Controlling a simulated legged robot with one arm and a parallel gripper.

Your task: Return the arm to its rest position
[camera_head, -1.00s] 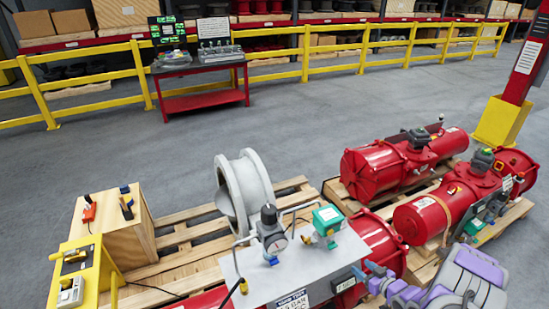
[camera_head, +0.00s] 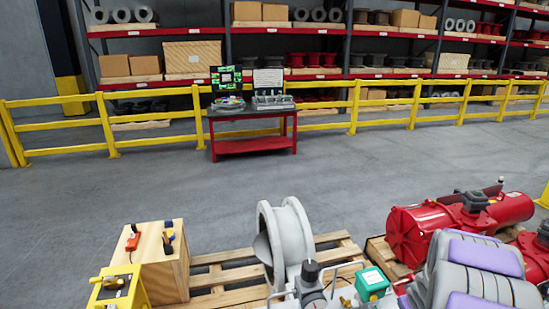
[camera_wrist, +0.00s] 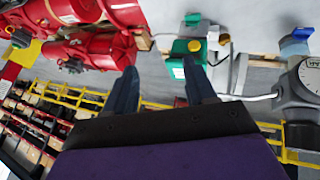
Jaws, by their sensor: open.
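My gripper (camera_wrist: 162,88) shows in the wrist view with its two dark fingers spread apart and nothing between them. Beyond the fingers are a green and yellow device (camera_wrist: 187,47), a round grey gauge (camera_wrist: 300,88) at the right, and red actuators (camera_wrist: 95,35) at the upper left. In the head view my arm's grey and purple links are folded at the lower right; the gripper's fingers are not seen there. The green box (camera_head: 371,281) and the dark-topped regulator (camera_head: 311,280) stand at the bottom edge, left of the arm, apart from it.
A grey valve body (camera_head: 291,237) stands on a wooden pallet (camera_head: 222,277). A wooden box (camera_head: 165,262) and yellow stand (camera_head: 117,287) are at left. Red actuators (camera_head: 425,232) lie at right. Open floor reaches the red table (camera_head: 255,145) and yellow railing (camera_head: 365,110).

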